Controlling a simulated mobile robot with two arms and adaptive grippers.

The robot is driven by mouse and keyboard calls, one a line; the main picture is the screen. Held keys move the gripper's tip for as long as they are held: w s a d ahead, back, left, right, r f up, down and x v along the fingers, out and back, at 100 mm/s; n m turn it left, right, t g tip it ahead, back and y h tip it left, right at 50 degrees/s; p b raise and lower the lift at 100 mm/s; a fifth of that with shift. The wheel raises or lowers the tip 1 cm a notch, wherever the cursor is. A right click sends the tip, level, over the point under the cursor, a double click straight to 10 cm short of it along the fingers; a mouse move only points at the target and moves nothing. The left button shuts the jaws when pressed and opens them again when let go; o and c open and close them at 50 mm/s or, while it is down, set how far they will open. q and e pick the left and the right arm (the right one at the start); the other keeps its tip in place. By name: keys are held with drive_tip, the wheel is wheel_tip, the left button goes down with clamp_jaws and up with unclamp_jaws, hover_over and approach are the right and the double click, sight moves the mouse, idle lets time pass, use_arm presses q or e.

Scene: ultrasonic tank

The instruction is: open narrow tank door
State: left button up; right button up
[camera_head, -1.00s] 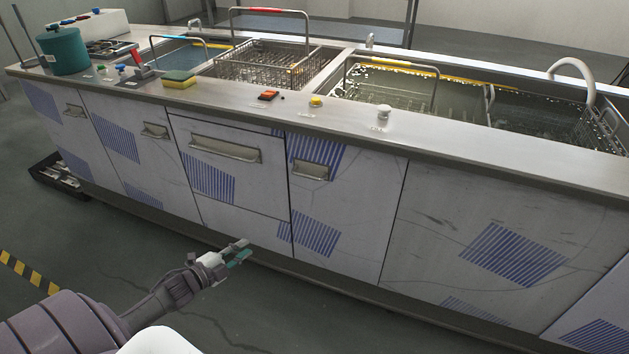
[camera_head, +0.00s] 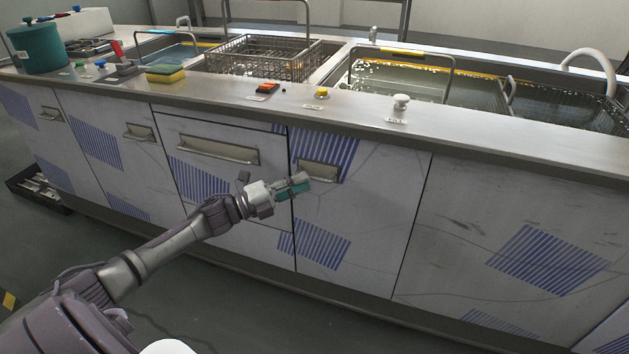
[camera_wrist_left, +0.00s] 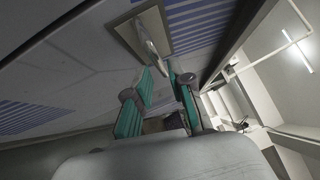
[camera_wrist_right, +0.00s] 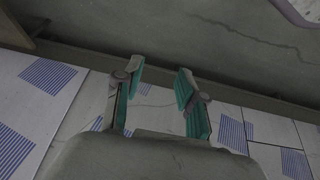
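The narrow door (camera_head: 372,220) is a pale, blue-striped panel in the front of the steel counter, and it looks shut. Its recessed metal handle (camera_head: 318,173) is near its upper left corner. My left gripper (camera_head: 306,182) is at the handle's lower left in the head view, covering part of it. In the left wrist view, the handle (camera_wrist_left: 150,42) lies just ahead of the open fingers (camera_wrist_left: 158,72), with no grip on it. My right gripper (camera_wrist_right: 160,72) is open and empty, seen only in its own wrist view, facing the floor and lower panels.
A wider panel with a long handle (camera_head: 217,150) is left of the door, and another handled door (camera_head: 108,140) is further left. The counter top (camera_head: 480,130) holds a sponge (camera_head: 165,73), knobs and baskets in tanks. Open floor lies in front.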

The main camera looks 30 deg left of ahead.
sight(315, 178)
use_arm(q)
drive_tip(key=shift+x, duration=2.15)
use_arm(e)
drive_tip(key=shift+w+a+r+t, duration=0.2)
drive_tip(key=shift+w+t, duration=0.15)
drive_tip(key=shift+w, duration=0.3)
drive_tip(key=shift+w+a+r+t, duration=0.2)
drive_tip(key=shift+w+t, duration=0.15)
drive_tip(key=shift+w, duration=0.25)
use_arm(q)
drive_tip(key=shift+c, duration=0.4)
clamp_jaws()
